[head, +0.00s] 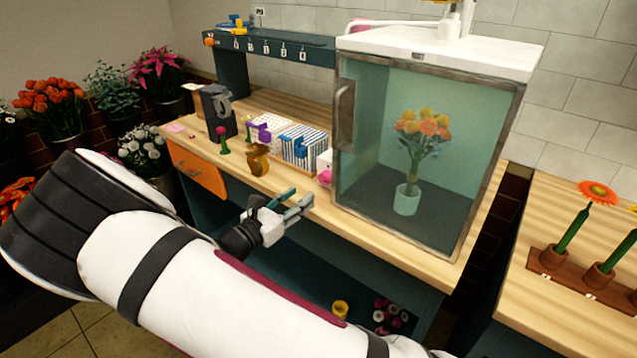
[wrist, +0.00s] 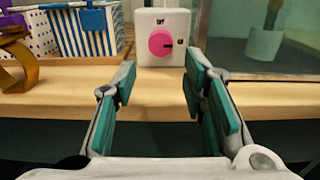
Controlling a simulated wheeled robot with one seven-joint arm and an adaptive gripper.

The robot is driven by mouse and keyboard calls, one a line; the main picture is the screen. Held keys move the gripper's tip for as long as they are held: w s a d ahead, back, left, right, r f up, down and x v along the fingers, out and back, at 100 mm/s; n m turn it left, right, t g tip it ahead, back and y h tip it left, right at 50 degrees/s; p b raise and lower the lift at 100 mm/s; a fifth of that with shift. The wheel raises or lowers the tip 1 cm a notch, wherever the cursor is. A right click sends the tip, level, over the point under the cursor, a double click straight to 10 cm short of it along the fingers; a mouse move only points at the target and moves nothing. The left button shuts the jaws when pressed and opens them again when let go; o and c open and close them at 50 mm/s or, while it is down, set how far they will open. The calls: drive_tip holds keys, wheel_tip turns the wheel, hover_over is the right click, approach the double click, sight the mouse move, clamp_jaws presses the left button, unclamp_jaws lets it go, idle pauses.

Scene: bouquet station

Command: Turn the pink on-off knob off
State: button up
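The pink knob (wrist: 161,42) is round and sits on the front of a small white box (wrist: 150,22) in the wrist view. A dark pointer line on it points right, toward a small mark. Another small label is above the knob; both are too small to read surely. In the head view the pink knob (head: 325,177) shows at the table's front edge, left of the glass cabinet. My gripper (wrist: 158,92) is open and empty, its teal-padded fingers on either side of the line to the knob, short of it. In the head view my gripper (head: 301,203) is in front of the table edge.
A glass cabinet (head: 425,58) with a flower vase (head: 406,200) inside stands right of the knob. Striped boxes (wrist: 82,35) and a bronze ribbon-like piece (wrist: 18,55) are to its left. The wooden table edge (wrist: 250,100) lies below. Space directly before the knob is clear.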

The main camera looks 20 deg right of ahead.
sight(323, 180)
drive_tip(key=x, duration=0.9)
drive_tip(key=shift+c, duration=0.3)
drive_tip(key=c, duration=0.8)
